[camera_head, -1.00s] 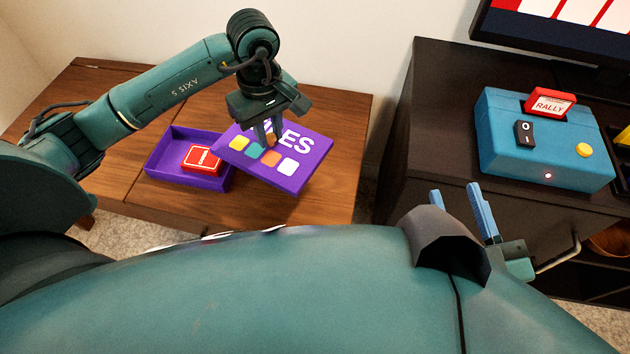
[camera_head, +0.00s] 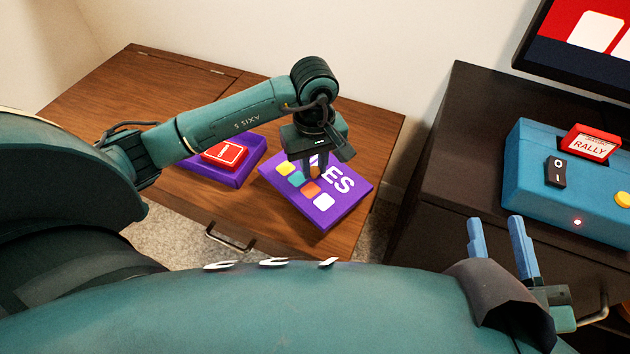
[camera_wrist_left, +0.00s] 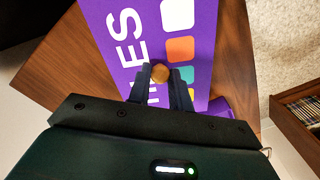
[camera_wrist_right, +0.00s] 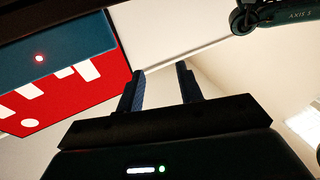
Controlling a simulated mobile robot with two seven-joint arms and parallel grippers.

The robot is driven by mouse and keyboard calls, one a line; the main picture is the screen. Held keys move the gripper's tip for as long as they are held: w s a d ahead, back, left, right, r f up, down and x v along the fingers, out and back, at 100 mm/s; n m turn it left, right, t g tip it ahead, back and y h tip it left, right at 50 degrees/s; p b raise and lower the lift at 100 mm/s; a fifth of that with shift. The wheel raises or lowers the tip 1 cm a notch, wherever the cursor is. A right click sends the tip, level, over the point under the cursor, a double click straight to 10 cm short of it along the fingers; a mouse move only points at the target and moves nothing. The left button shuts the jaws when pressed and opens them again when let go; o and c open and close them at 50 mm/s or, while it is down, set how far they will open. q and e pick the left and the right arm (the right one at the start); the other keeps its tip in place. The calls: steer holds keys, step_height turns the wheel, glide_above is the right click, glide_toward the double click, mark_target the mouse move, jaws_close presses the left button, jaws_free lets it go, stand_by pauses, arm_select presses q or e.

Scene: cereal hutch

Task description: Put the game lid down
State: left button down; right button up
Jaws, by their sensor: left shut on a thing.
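My left gripper (camera_head: 312,172) is shut on the small round brown knob (camera_wrist_left: 160,73) on the purple game lid (camera_head: 346,208). The lid has white letters and coloured squares, and it also fills the top of the left wrist view (camera_wrist_left: 152,30). It is over the right part of the wooden table top, low and nearly level; I cannot tell whether it touches. The purple game box (camera_head: 245,168) lies left of the lid, partly hidden by my left arm, with a red box (camera_head: 226,152) in it. My right gripper (camera_head: 497,222) is open and empty.
The wooden cabinet (camera_head: 370,120) has bare room behind the lid. Its front handle (camera_head: 230,240) faces me. A dark cabinet (camera_head: 460,150) on the right carries a blue console (camera_head: 530,165) with a red RALLY cartridge (camera_head: 590,143). A gap shows between the cabinets.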

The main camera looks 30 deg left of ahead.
mark_target(314, 169)
arm_select(q)
steer(key=shift+f, duration=0.35)
step_height(314, 169, down, 3)
steer(key=shift+f+b, duration=0.15)
steer(key=shift+b, duration=0.6)
steer(key=shift+f, duration=0.15)
steer(key=c, duration=1.7)
jaws_free()
steer(key=shift+f, duration=0.1)
steer(key=shift+c, duration=0.2)
steer(key=o, duration=0.5)
steer(key=shift+c, duration=0.2)
arm_select(e)
steer(key=shift+a+r+y, duration=0.15)
steer(key=shift+y, duration=0.25)
